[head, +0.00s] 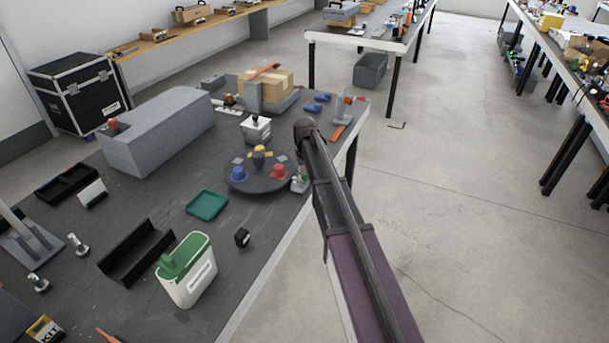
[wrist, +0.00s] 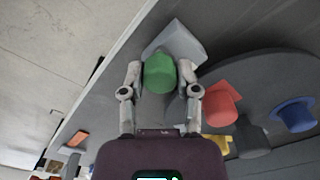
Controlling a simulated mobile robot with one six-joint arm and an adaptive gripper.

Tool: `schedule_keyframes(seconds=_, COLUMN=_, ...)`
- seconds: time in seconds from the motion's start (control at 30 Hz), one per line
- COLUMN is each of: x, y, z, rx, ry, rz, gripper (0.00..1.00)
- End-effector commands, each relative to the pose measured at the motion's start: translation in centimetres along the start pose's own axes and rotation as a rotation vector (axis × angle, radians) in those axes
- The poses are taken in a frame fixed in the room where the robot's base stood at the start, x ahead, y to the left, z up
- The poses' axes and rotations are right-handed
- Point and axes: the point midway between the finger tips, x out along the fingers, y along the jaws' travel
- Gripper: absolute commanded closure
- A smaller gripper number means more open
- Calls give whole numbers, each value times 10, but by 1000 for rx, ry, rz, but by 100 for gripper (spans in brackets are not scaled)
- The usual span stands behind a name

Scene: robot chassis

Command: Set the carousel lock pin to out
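The carousel is a dark round disc (head: 262,184) on the table, with blue, yellow and red knobs on it. In the wrist view the disc (wrist: 285,72) fills the right side. I take the green knob (wrist: 159,73) on a grey angular base (wrist: 176,40) beside the disc's rim to be the lock pin. My gripper (wrist: 160,70) is open, with one finger on each side of the green knob. A narrow gap shows at the left finger; contact at the right finger is unclear. My arm partly hides this spot in the head view.
The red knob (wrist: 222,104) lies close to my right finger in the wrist view. The blue knob (wrist: 293,114) is farther right. A teal tray (head: 207,204) and white-green bin (head: 188,278) stand nearby. The table's edge and open floor lie right of the carousel.

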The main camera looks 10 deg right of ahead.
Motion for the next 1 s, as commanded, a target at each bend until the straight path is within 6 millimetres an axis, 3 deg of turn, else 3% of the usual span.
schedule_keyframes(seconds=0.57, x=0, y=12, z=14, rx=1, ry=-4, rz=2, gripper=100)
schedule_keyframes(seconds=0.6, x=0, y=12, z=14, rx=1, ry=-4, rz=3, gripper=56)
schedule_keyframes(seconds=0.7, x=0, y=13, z=14, rx=1, ry=-4, rz=2, gripper=26)
schedule_keyframes(seconds=1.0, x=0, y=11, z=12, rx=0, ry=-1, rz=1, gripper=24)
